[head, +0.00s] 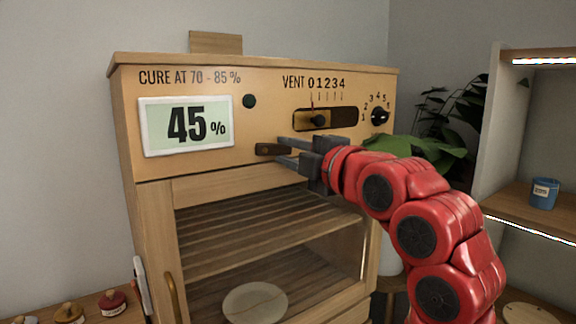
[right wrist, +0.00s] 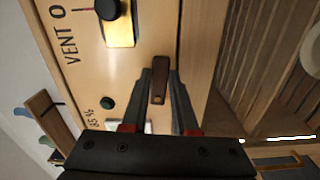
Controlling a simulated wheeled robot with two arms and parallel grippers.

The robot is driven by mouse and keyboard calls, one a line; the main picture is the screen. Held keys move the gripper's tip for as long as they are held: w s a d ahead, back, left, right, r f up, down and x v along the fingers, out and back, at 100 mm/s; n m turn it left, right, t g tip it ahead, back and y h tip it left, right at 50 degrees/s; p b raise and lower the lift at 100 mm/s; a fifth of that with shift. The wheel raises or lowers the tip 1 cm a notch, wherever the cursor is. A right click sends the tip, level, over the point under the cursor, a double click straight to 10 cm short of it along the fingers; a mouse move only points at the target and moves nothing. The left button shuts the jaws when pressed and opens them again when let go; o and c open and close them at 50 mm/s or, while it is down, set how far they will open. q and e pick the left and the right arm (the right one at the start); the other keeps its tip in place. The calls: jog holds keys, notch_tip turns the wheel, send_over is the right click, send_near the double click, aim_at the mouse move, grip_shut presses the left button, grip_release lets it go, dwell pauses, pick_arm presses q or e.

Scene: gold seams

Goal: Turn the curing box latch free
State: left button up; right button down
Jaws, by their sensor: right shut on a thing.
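The curing box (head: 250,170) is a wooden cabinet with a control panel above a glass-fronted door. The small dark brown latch (head: 265,149) lies level across the lower edge of the panel, above the door. My right gripper (head: 284,149) reaches in from the right and is shut on the latch. In the right wrist view, the latch (right wrist: 159,86) sits between the two fingers of the gripper (right wrist: 162,76). The fingers hide part of the latch in the head view. My left gripper is not in view.
The panel has a display (head: 187,126) reading 45 %, a vent slider (head: 318,120) and a dial (head: 379,116). Behind the door are slatted shelves and a pale plate (head: 255,302). A blue cup (head: 544,193) stands on the right shelf.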

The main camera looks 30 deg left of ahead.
jog(key=shift+r+n, duration=0.1)
jog(key=shift+n, duration=0.5)
jog(key=c, duration=0.7)
grip_release()
jog(key=b+v, duration=0.1)
jog(key=v, duration=1.6)
jog(key=shift+d, duration=0.2)
